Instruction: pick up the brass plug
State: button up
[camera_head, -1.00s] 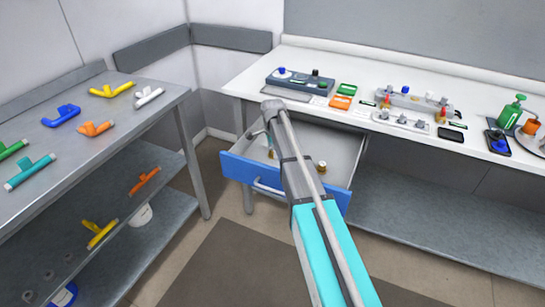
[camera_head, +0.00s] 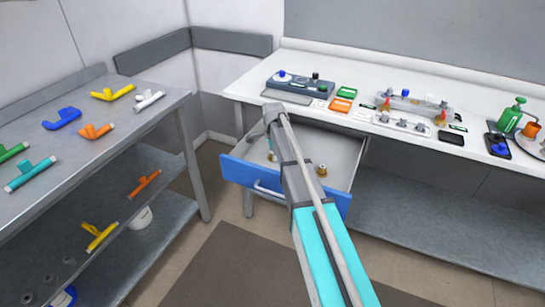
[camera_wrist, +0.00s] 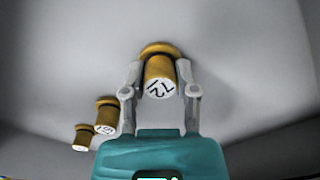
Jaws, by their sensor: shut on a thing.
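In the wrist view my gripper (camera_wrist: 160,80) is shut on a brass plug (camera_wrist: 160,65), with one finger on each side of it. The plug has a wide brass rim and a white end face with a dark "12" mark. The grey drawer floor is behind it; I cannot tell whether the plug touches it. Two more brass plugs stand to the left, a middle one (camera_wrist: 106,115) and a smaller-looking one (camera_wrist: 82,138). In the head view my arm hides the gripper and most of the drawer's middle; one brass plug (camera_head: 322,170) shows to the arm's right.
The blue-fronted drawer (camera_head: 240,176) is open under the white bench (camera_head: 370,78). Its walls surround the gripper. The bench top holds a grey block with knobs (camera_head: 300,83), an orange tray (camera_head: 340,105) and a green bottle (camera_head: 512,115). A grey shelf (camera_head: 150,100) with coloured pipe fittings stands left.

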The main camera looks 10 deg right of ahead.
grip_shut()
jog(key=shift+r, duration=0.15)
notch_tip(320, 180, up, 2)
jog(key=shift+r+p, duration=0.1)
jog(key=shift+p, duration=1.1)
jog(key=s+r+p, duration=1)
jog(key=s, duration=0.4)
jog(key=shift+r+p, duration=0.25)
jog(key=shift+p, duration=0.05)
jog(key=shift+s, duration=0.15)
